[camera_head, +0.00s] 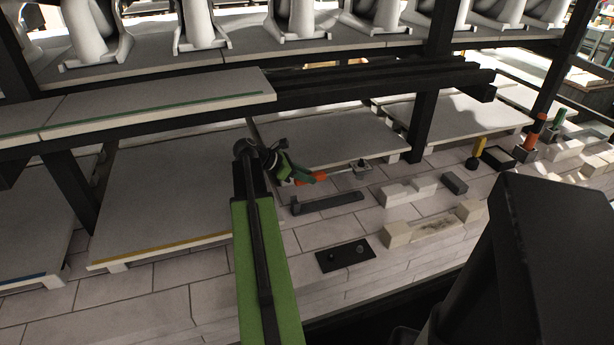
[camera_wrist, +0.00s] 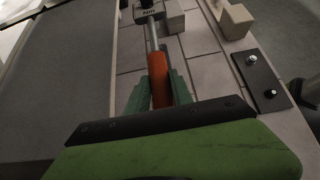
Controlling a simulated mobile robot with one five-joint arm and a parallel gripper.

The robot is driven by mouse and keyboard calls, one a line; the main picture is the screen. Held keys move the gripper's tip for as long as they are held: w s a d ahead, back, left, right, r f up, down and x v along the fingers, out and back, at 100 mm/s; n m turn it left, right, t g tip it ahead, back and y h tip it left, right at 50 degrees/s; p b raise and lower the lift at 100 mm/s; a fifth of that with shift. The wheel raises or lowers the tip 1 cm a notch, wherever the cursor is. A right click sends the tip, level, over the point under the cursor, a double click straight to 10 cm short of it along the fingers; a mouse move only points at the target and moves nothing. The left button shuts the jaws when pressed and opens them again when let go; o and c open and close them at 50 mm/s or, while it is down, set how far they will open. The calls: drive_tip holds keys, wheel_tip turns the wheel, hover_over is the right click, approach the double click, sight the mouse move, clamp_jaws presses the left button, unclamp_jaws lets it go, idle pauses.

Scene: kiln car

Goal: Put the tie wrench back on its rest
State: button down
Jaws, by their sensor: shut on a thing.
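The tie wrench has an orange handle (camera_head: 308,178) and a thin steel shaft that runs right to a small grey block with a dark top (camera_head: 362,167). My gripper (camera_head: 303,175) has green fingers and is shut on the orange handle. In the wrist view, my gripper (camera_wrist: 158,88) has a finger on each side of the orange handle (camera_wrist: 158,72). The steel shaft (camera_wrist: 152,36) points up to a dark labelled block (camera_wrist: 149,12). I cannot tell if this block is the wrench's head or a separate piece. I cannot single out the rest with certainty.
A black plate with two studs (camera_head: 344,256) and a dark bar (camera_head: 327,202) lie on the brick deck. Cream blocks (camera_head: 408,192) stand to the right. A dark beam (camera_head: 385,85) and shelf slabs (camera_head: 330,137) lie behind my gripper.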

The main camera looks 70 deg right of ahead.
drive_tip(key=shift+f+b, duration=1.95)
drive_tip(key=shift+f, duration=0.2)
drive_tip(key=shift+f+b, duration=2.1)
drive_tip(key=c, duration=1.1)
unclamp_jaws()
drive_tip(key=shift+r, duration=0.1)
drive_tip(key=shift+o, duration=0.2)
drive_tip(key=shift+r+p, duration=3.5)
drive_tip(key=shift+p, duration=0.15)
